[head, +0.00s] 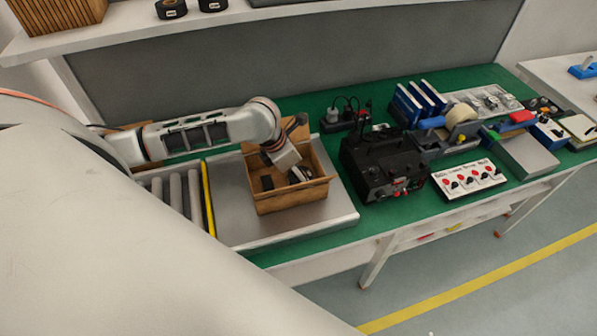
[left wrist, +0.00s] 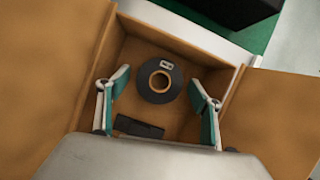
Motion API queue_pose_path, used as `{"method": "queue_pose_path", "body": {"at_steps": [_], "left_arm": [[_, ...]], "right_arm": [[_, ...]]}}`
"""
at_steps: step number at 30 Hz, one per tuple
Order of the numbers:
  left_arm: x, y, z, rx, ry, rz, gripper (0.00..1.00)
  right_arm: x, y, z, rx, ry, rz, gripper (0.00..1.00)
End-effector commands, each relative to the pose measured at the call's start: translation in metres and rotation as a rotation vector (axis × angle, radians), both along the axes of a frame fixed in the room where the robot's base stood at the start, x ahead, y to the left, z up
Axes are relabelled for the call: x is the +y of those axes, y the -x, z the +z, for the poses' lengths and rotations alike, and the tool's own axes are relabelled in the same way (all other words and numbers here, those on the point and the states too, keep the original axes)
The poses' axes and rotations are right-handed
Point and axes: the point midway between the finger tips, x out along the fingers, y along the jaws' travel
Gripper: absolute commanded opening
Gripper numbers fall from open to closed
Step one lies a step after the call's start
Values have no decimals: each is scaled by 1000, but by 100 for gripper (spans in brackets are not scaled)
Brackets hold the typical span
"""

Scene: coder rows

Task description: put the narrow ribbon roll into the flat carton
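A brown open carton (head: 290,205) stands on the metal plate with its flaps spread; its walls also show in the left wrist view (left wrist: 185,50). In the left wrist view a black ribbon roll (left wrist: 147,92) with a tan core and a small pale label lies inside the carton. My left gripper (head: 298,174) reaches down into the carton. In the left wrist view its two fingers (left wrist: 159,80) are spread on either side of the roll, with visible gaps. A dark flat piece (left wrist: 138,127) lies in the carton nearer the wrist. My right gripper is not in view.
A roller conveyor (head: 176,195) with a yellow edge lies left of the plate. A black machine (head: 375,170) stands close right of the carton, with a white button panel (head: 470,178) further right. Black rolls (head: 171,10) sit on the shelf above. The plate's front is clear.

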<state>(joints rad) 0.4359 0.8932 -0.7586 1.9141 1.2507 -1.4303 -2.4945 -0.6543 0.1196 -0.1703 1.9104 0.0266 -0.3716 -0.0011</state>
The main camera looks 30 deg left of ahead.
Motion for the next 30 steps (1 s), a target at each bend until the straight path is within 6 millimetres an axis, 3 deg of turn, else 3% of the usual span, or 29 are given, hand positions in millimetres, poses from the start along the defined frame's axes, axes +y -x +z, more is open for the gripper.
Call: {"method": "queue_pose_path", "body": {"at_steps": [7, 11, 24, 30], "left_arm": [[0, 0, 2, 0, -1, 0, 65], [4, 3, 13, -4, -3, 0, 65], [19, 31, 90, -3, -4, -1, 65], [22, 38, 109, -2, -1, -1, 65]], "right_arm": [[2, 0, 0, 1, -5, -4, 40], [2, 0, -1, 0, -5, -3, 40], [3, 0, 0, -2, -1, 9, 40], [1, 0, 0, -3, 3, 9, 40]]}}
